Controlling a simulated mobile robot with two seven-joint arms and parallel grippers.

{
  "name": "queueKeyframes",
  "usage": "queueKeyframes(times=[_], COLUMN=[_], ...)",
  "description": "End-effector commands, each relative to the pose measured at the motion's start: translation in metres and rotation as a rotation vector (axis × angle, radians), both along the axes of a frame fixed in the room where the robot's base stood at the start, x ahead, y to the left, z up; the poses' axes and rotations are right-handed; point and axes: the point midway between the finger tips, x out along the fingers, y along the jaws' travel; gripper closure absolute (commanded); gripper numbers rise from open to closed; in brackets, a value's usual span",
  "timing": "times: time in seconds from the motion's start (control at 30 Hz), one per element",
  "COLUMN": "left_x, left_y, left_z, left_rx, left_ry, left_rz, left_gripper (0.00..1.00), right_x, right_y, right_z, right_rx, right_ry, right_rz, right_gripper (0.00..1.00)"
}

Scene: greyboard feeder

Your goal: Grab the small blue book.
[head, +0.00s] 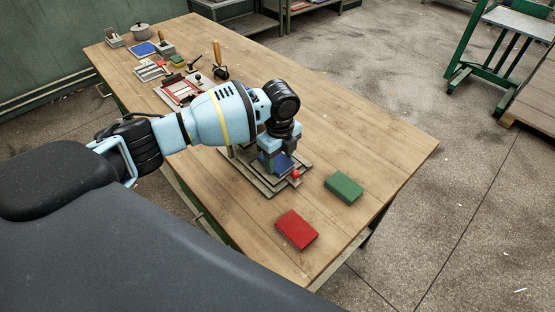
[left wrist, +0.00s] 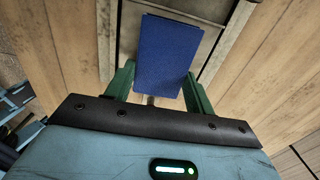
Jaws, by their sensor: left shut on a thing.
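The small blue book (head: 284,163) is over the grey metal feeder (head: 262,186) on the wooden table. My left gripper (head: 274,160) points down at it and is shut on it. In the left wrist view the blue book (left wrist: 166,52) lies between the two green fingers (left wrist: 160,88). Its lower end is at the fingers, and its far part reaches out over the feeder's frame. I cannot tell whether the book still touches the feeder. My right gripper is not in view.
A red book (head: 297,229) and a green book (head: 344,187) lie on the wooden table (head: 350,135) near its front right corner. A red knob (head: 296,174) is at the feeder's edge. A pot (head: 141,31) and several tools stand at the far left. The table's right side is clear.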

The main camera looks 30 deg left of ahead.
Motion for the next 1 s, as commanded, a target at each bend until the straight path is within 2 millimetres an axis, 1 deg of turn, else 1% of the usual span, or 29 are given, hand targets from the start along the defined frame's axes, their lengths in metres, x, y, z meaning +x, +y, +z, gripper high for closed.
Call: queueKeyframes(times=[0.13, 0.23, 0.43, 0.7, 1.0], left_x=[0.0, 0.001, -0.001, -0.039, -0.082], left_y=[0.0, 0.0, -0.002, -0.035, -0.071], left_z=[0.005, 0.012, 0.038, 0.042, 0.046], left_rx=[0.0, -0.001, -0.002, -0.002, -0.002], left_ry=[-0.001, -0.002, -0.002, -0.003, -0.002], left_rz=[0.0, -0.001, -0.002, -0.004, -0.004], left_gripper=[0.7, 0.7, 0.7, 0.7, 0.7], right_x=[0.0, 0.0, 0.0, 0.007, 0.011], right_y=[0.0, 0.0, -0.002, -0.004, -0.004], right_z=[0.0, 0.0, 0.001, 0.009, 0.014], right_rx=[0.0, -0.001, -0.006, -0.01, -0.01], right_ry=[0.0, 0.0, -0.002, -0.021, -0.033], right_rz=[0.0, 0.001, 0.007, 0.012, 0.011], right_gripper=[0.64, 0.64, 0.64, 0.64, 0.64])
